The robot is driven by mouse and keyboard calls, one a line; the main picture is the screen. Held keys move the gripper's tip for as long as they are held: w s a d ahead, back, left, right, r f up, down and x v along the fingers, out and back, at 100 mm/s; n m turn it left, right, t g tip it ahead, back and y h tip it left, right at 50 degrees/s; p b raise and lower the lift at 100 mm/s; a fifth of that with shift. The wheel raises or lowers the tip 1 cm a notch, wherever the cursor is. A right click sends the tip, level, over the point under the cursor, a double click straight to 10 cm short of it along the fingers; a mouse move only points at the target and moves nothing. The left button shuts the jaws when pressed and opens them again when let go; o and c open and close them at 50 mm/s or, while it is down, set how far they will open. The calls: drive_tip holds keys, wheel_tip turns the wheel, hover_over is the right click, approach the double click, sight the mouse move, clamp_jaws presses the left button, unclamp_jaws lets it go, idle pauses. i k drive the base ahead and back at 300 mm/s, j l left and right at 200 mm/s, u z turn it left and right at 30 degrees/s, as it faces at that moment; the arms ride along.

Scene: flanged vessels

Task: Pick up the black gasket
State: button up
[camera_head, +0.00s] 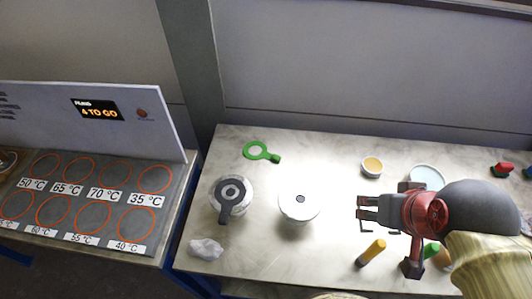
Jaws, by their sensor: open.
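The black gasket (225,208), a dark ring with a short tab pointing toward the front, lies on top of a pale round vessel (245,204) at the left of the table. A lighter round centre shows inside the ring. My gripper (362,211) is open and empty. It is over the right half of the table, well to the right of the gasket and apart from it. A second white round vessel (298,207), with a small dark spot on top, stands between the gasket and my gripper.
A green ring with a handle (264,153) lies behind the vessels. A crumpled white thing (206,249) is front left. A yellow-topped cup (372,167), a pale dish (427,177) and a yellow cylinder (372,251) are near my arm. A grey temperature-marked board (85,204) stands left.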

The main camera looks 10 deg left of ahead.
sight(227, 207)
drive_tip(key=u, duration=1.4)
drive_tip(key=k+l+z, duration=0.15)
drive_tip(key=z, duration=0.15)
drive_tip(key=k+l+z, duration=0.1)
drive_tip(key=l+z, duration=0.2)
